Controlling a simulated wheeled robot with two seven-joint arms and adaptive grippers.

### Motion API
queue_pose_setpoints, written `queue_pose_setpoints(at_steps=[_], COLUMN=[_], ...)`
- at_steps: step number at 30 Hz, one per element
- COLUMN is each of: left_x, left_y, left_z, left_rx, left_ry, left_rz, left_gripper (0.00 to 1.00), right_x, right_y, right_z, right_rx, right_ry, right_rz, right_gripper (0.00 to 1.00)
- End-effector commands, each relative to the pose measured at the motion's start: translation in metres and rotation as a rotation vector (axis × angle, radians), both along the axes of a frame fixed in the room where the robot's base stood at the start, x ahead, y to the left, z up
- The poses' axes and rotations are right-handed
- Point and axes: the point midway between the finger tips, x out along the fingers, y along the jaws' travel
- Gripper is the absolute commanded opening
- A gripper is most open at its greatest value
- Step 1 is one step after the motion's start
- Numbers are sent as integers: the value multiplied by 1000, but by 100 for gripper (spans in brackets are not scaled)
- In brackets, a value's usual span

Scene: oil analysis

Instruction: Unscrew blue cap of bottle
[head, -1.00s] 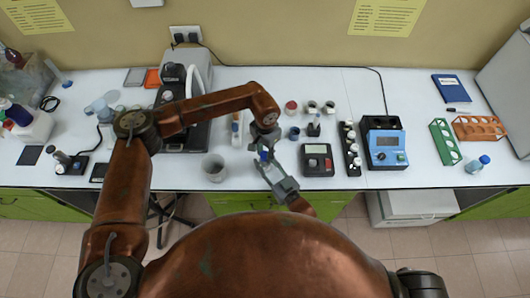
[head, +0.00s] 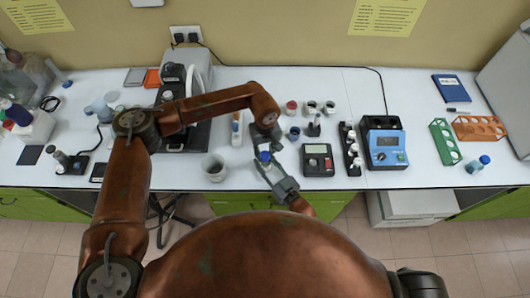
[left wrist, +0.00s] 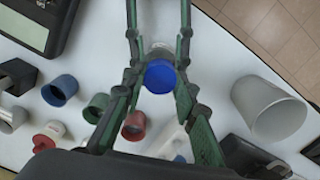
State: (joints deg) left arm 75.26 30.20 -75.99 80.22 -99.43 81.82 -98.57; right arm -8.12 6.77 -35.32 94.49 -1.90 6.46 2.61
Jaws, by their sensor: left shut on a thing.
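Most of the bottle is hidden by the cap and fingers.
A grey beaker (head: 213,167) stands on the bench to the left. A black instrument (head: 318,160) is to the right, near several small cups and a blue device (head: 386,148). The bench is free between the blue device and the green rack (head: 445,141).

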Motion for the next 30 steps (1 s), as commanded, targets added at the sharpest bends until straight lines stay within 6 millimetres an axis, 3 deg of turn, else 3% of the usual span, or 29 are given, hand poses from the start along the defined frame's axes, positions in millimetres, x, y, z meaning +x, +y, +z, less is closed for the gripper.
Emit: queue_pose_setpoints(at_steps=[30], left_x=[-1], left_y=[-1], left_z=[1], left_rx=[-3], left_ry=[-3], left_rz=[2032], left_gripper=[0], right_x=[0], right_y=[0], right_z=[1], right_rx=[1], right_ry=[-1], right_rz=[0], right_gripper=[0])
